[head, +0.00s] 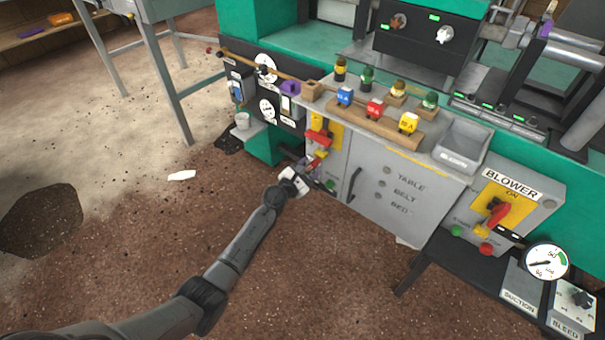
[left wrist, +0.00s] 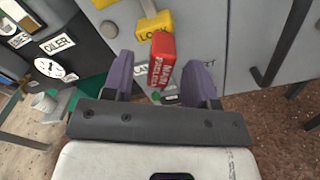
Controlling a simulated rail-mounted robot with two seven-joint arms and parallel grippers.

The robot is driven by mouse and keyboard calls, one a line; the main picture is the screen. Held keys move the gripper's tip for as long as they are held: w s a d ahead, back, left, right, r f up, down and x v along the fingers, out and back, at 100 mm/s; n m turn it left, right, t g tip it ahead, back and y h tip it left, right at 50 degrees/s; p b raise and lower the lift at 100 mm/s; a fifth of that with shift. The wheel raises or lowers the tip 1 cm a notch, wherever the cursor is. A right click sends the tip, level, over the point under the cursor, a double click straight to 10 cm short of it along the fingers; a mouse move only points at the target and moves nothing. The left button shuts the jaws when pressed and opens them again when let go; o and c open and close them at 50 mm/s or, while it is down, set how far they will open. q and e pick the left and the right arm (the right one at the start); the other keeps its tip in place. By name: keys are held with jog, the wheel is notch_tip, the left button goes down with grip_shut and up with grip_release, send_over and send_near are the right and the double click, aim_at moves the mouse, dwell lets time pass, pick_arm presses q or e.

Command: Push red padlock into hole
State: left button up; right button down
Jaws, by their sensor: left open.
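The red padlock (left wrist: 161,62), a block with white lettering, shows in the left wrist view against the front of a grey cabinet. A yellow piece marked LOCK (left wrist: 154,26) is just above it. My left gripper (left wrist: 160,82) is open, with one purple finger on each side of the padlock; I cannot tell whether they touch it. In the head view my left gripper (head: 317,167) is at the cabinet's left front, below a red handle (head: 319,137) on a yellow plate (head: 330,118). The hole cannot be made out. My right gripper is not in view.
The grey cabinet (head: 397,207) has a dark door handle. On top stands a wooden rack (head: 350,112) with blue, red and yellow tagged pieces, beside a grey bin (head: 463,143). A blower switch box (head: 512,205) is to the right. The floor in front is mostly clear.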

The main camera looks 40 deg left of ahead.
pick_arm(q)
jog(key=shift+s, duration=0.35)
jog(key=s+p, duration=0.3)
jog(key=s, duration=1)
jog(key=shift+p, duration=0.35)
